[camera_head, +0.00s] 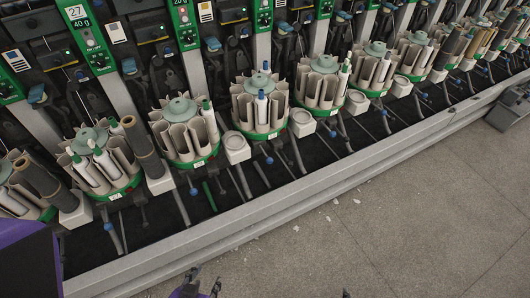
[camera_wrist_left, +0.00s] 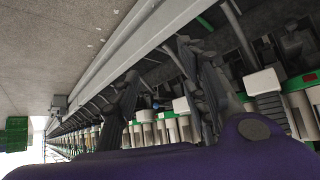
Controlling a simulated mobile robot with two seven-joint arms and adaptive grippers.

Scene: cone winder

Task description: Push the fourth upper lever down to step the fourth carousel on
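Round carousels with green bases and beige pockets stand in a row along the machine; one (camera_head: 261,106) is near the middle of the head view, with another (camera_head: 185,130) to its left. Upper levers with blue tips (camera_head: 213,44) stick out above and between them. Lower blue-tipped levers (camera_head: 268,160) hang in front. Which is the fourth carousel or lever, I cannot tell. My left gripper (camera_head: 206,278) is at the bottom edge, over the floor side of the rail, away from every lever. Its fingers are apart and empty in the left wrist view (camera_wrist_left: 158,62). Only a small dark tip, possibly of my right gripper, shows at the bottom edge.
A long grey rail (camera_head: 250,212) runs along the machine's front, between the carousels and the bare floor (camera_head: 410,215). White round cups (camera_head: 236,147) stand between carousels. A grey box (camera_head: 511,108) is on the floor at right. A green crate (camera_wrist_left: 14,134) shows in the left wrist view.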

